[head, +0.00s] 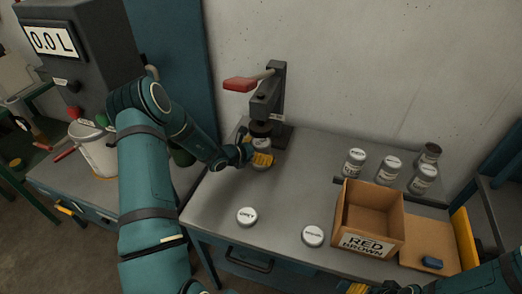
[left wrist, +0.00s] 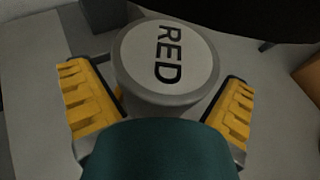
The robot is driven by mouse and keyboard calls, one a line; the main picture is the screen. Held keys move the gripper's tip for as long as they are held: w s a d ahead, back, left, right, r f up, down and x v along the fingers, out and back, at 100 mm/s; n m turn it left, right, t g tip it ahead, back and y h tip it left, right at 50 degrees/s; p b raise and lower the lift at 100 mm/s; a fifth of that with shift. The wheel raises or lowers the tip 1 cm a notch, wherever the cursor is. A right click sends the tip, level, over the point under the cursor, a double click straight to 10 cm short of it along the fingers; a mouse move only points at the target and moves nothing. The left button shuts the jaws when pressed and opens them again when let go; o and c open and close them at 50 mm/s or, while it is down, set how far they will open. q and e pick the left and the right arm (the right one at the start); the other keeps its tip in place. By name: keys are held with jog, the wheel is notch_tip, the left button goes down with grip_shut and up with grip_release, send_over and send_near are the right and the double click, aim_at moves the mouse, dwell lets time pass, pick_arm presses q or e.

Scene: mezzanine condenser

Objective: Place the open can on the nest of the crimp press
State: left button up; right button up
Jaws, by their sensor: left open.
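The crimp press (head: 268,98) stands at the back of the bench, with a red-ended lever. My left gripper (head: 256,153) is at the foot of the press, with its yellow fingers spread. In the left wrist view, a can marked RED (left wrist: 168,58) stands between the fingers (left wrist: 165,108), with visible gaps on both sides. In the head view this can (head: 262,145) is mostly hidden under the press head and behind my gripper. The nest is hidden. My right gripper (head: 372,289) shows partly at the bottom edge; its jaws are unclear.
Several labelled cans stand at the back right; the rearmost one (head: 431,152) has a dark top. A cardboard box (head: 366,244) marked RED BROWN sits in front of them. Two round labelled lids, GREY (head: 247,216) and another (head: 313,236), lie near the front edge.

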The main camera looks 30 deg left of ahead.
pick_arm(q)
jog(key=shift+s+a+r, duration=0.15)
jog(key=shift+s+r, duration=0.1)
jog(key=shift+r, duration=0.05)
jog(key=p+v, duration=0.1)
jog(key=v, duration=1)
jog(key=shift+s, duration=0.2)
jog(key=shift+a, duration=0.1)
